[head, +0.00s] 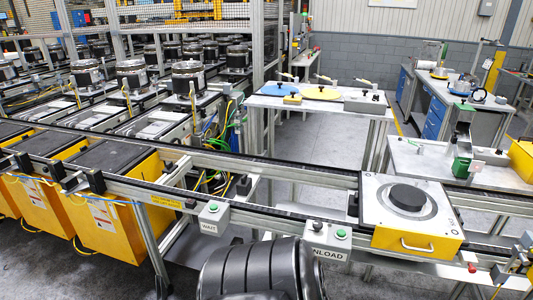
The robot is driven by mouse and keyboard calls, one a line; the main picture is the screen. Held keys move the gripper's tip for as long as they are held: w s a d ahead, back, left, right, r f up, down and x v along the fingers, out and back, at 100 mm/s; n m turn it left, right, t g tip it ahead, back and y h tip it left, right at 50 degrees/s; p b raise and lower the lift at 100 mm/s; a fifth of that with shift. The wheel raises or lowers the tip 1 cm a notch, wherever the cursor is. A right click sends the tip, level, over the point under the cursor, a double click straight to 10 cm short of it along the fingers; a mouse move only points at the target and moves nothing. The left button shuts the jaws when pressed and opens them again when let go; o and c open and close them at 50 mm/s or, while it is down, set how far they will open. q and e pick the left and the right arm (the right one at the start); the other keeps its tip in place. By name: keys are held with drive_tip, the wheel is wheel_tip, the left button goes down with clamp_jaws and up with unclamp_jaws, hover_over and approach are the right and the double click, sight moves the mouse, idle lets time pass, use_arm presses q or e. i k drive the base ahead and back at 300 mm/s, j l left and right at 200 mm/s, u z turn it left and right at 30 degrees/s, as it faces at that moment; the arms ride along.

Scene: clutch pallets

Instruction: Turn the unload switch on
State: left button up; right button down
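The unload switch box (328,241) is a grey box on the front rail of the conveyor, right of the middle of the head view. Its label reads "NLOAD", with the left end hidden behind a dark ribbed part of mine. A black knob (317,226) and a green button (341,234) sit on its top. I cannot tell which position the knob is in. Neither of my grippers shows in the head view.
A grey WAIT box (212,216) with a green button hangs on the rail to the left. A yellow-fronted pallet (417,241) with a black disc sits on the conveyor to the right. Yellow bins (110,228) stand at left. A red button (471,267) is at lower right.

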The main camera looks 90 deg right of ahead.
sight(318, 225)
drive_tip(key=z, duration=3.3)
